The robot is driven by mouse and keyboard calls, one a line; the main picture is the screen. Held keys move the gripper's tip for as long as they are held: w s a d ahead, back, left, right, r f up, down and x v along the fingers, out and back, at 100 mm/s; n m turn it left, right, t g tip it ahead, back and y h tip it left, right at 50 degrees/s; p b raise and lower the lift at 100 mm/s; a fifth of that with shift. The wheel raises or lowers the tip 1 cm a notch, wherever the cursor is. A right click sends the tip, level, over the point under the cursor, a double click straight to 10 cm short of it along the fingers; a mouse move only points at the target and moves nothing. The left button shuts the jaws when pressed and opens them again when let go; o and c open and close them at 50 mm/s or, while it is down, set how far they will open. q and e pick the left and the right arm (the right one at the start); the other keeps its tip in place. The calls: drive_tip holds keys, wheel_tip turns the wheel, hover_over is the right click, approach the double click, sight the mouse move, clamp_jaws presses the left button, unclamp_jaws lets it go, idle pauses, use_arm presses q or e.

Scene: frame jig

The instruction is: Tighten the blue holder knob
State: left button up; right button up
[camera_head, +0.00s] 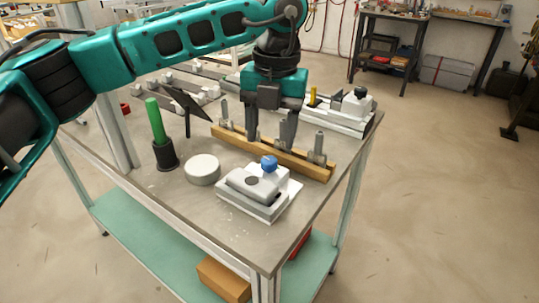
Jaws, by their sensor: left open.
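The blue knob (269,163) sits on top of a pale grey holder (256,190) near the front right of the workbench (180,208). My left gripper (270,140) points down behind the knob, over a wooden bar with upright metal pegs (240,144). Its two dark fingers are spread apart with nothing seen between them. The fingers are apart from the blue knob in the picture; their exact height over the bar is hard to tell. My right gripper does not show.
A green-handled tool (156,121) stands in a black cup (165,155) at left, beside a white round disc (202,169). A second holder with a black knob (345,108) is at the back right. A dark angled panel (185,103) stands behind. The bench's front left is clear.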

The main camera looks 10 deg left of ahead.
sight(269, 160)
use_arm(q)
wheel_tip(269, 160, down, 4)
drive_tip(key=shift+a+f, duration=0.1)
drive_tip(key=shift+f, duration=0.55)
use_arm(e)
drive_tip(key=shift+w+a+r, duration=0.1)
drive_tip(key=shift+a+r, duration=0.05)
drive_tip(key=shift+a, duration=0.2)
use_arm(q)
drive_tip(key=c, duration=1)
drive_tip(key=shift+c, duration=0.2)
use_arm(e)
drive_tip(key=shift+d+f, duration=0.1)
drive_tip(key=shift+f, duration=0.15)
